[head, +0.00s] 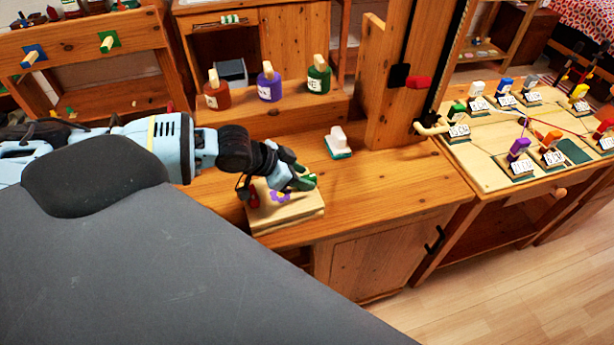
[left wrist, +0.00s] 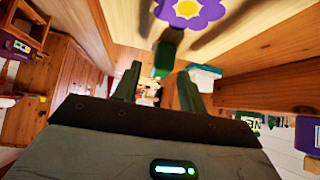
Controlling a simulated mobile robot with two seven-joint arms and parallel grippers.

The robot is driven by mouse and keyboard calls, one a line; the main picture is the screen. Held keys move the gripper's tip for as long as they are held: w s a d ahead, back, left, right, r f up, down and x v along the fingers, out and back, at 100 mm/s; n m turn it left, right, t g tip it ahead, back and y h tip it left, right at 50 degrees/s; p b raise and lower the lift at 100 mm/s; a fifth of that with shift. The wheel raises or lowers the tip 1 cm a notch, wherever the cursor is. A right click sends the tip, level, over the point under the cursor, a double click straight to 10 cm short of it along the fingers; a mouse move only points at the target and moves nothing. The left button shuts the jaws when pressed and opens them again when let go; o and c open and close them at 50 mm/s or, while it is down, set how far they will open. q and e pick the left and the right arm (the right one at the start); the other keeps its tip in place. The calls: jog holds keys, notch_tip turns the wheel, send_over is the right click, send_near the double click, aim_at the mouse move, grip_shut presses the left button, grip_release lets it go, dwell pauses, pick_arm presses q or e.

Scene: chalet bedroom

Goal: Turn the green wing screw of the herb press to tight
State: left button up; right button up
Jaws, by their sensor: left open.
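The herb press (head: 290,222) is a pale wooden block on the near part of the wooden bench, with a purple flower (head: 280,197) on it. Its green wing screw (head: 309,180) is at the right, partly hidden by my left gripper (head: 296,181). A red screw (head: 253,196) stands at the press's left side. In the left wrist view, my left gripper (left wrist: 160,82) is open, and the green wing screw (left wrist: 167,54) shows just beyond and between its fingertips. I cannot tell whether they touch. The purple flower (left wrist: 190,10) is above it there. My right gripper is not in view.
A white block on a teal base (head: 338,143) stands behind the press. Red (head: 217,95), purple (head: 270,88) and green (head: 319,80) bottles stand on a raised ledge. A wooden post (head: 395,110) rises at the right. Bench surface right of the press is clear.

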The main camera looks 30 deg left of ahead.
pick_arm(q)
jog(key=shift+x, duration=1.05)
